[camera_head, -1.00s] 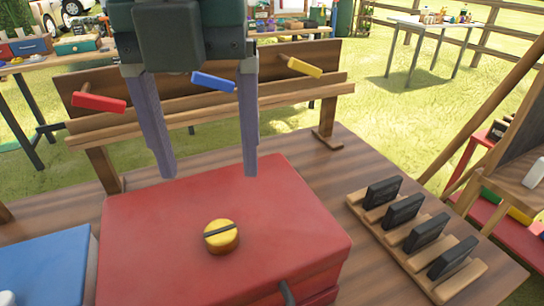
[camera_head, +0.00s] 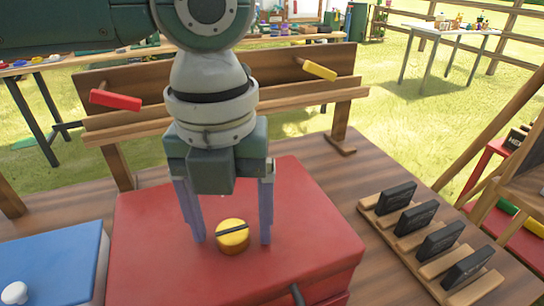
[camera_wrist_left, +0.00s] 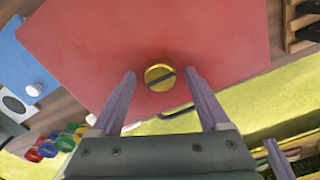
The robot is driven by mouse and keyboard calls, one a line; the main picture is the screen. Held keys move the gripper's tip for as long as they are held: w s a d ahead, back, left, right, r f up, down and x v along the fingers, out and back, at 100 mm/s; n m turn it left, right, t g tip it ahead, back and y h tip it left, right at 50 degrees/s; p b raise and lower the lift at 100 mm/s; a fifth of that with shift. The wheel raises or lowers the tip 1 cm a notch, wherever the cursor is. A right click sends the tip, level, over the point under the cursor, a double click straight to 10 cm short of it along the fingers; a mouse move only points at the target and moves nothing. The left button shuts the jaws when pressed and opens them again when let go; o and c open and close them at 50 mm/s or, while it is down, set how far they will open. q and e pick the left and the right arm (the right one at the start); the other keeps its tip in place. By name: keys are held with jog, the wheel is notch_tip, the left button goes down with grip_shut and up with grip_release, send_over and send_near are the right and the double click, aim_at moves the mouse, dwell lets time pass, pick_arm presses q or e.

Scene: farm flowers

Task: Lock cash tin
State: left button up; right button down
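The red cash tin (camera_head: 150,250) sits closed on the wooden table, with a round yellow lock knob (camera_head: 233,236) on its lid. A dark slot crosses the knob. My left gripper (camera_head: 233,241) is open and points down at the lid, one finger on each side of the knob. In the left wrist view the knob (camera_wrist_left: 160,77) lies between the fingertips (camera_wrist_left: 160,75), with a gap on both sides. A dark handle (camera_head: 297,294) shows at the tin's front. A purple finger-like part at the lower right of the wrist view looks like my right gripper.
A blue tin (camera_head: 50,260) with a white knob stands left of the red one. A wooden rack (camera_head: 425,255) holds several black slabs at the right. Behind, a wooden board carries a red peg (camera_head: 116,100) and a yellow peg (camera_head: 320,70).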

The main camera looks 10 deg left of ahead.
pick_arm(q)
grip_shut()
dwell(0.4)
jog(key=shift+r+n+p, duration=0.2)
jog(key=shift+n+p, duration=0.4)
jog(key=shift+p, duration=0.2)
jog(key=n+p, duration=0.6)
jog(key=shift+n, duration=0.4)
jog(key=n+p, duration=0.3)
jog(key=n, duration=0.2)
jog(key=shift+f+n+p, duration=0.15)
jog(key=shift+n+p, duration=0.8)
jog(key=shift+n, duration=1.55)
